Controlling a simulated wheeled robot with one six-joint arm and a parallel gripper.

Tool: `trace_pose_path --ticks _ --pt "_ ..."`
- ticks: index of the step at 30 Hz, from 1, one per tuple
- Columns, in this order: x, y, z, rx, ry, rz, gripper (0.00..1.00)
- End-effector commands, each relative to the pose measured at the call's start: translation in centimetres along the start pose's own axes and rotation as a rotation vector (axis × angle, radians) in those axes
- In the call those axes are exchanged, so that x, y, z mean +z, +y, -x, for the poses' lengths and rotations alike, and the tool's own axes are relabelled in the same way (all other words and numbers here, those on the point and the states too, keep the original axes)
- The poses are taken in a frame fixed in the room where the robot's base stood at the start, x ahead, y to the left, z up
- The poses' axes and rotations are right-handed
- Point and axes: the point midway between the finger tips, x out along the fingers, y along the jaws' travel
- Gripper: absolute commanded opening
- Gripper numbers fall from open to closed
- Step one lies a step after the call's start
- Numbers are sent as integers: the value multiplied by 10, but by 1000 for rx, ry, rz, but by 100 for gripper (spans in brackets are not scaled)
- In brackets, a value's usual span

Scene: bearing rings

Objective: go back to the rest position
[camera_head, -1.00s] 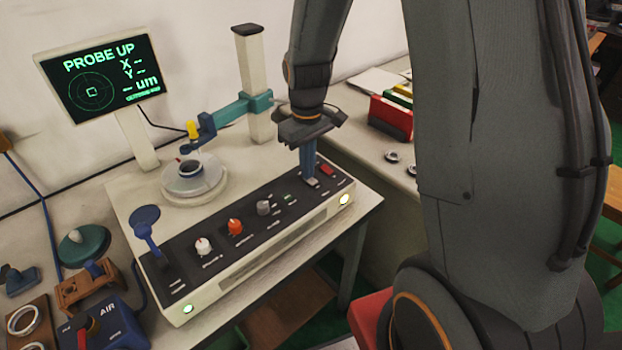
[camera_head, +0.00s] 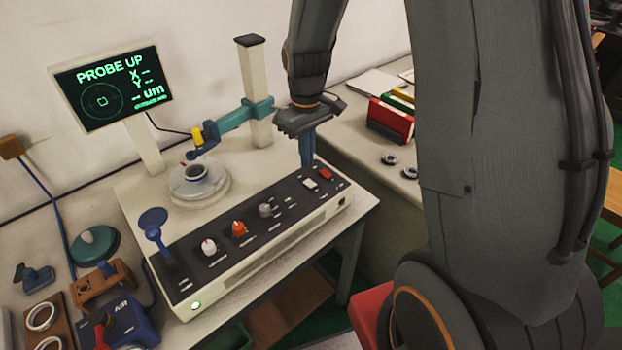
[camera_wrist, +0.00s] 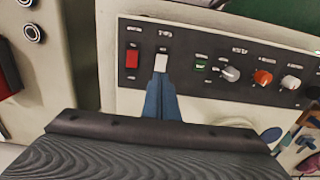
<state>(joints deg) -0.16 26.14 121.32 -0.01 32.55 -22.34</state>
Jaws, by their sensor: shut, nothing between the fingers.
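My gripper (camera_head: 307,150) is shut and empty, its blue fingers pointing down over the right end of the control panel (camera_head: 270,212). In the wrist view its fingertips (camera_wrist: 161,78) appear just at the lower edge of the white rocker switch (camera_wrist: 161,63); I cannot tell whether they touch it. A red switch (camera_wrist: 132,58) sits beside the white one. In the head view the white switch (camera_head: 310,184) and red switch (camera_head: 325,174) are both uncovered. The screen (camera_head: 108,84) reads PROBE UP. A dark ring (camera_head: 197,173) sits on the round stage (camera_head: 200,190).
The teal probe arm (camera_head: 232,118) reaches from the white column (camera_head: 256,95) above the stage. A blue lever (camera_head: 153,226) stands at the panel's left. Red, yellow and green bins (camera_head: 390,120) and loose rings (camera_head: 389,159) lie on the right bench. Fixtures crowd the lower left.

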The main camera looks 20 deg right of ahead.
Motion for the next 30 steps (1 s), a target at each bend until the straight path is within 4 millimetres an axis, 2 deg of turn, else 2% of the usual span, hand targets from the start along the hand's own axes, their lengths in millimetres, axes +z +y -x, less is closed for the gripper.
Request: trace_pose_path --ticks 7,23,26,30 --pt "0 0 18 0 0 0 0" --pt "2 -1 18 1 2 -6 0" --pt "9 -4 19 4 11 -33 0" --pt "34 -14 21 12 37 -116 0"
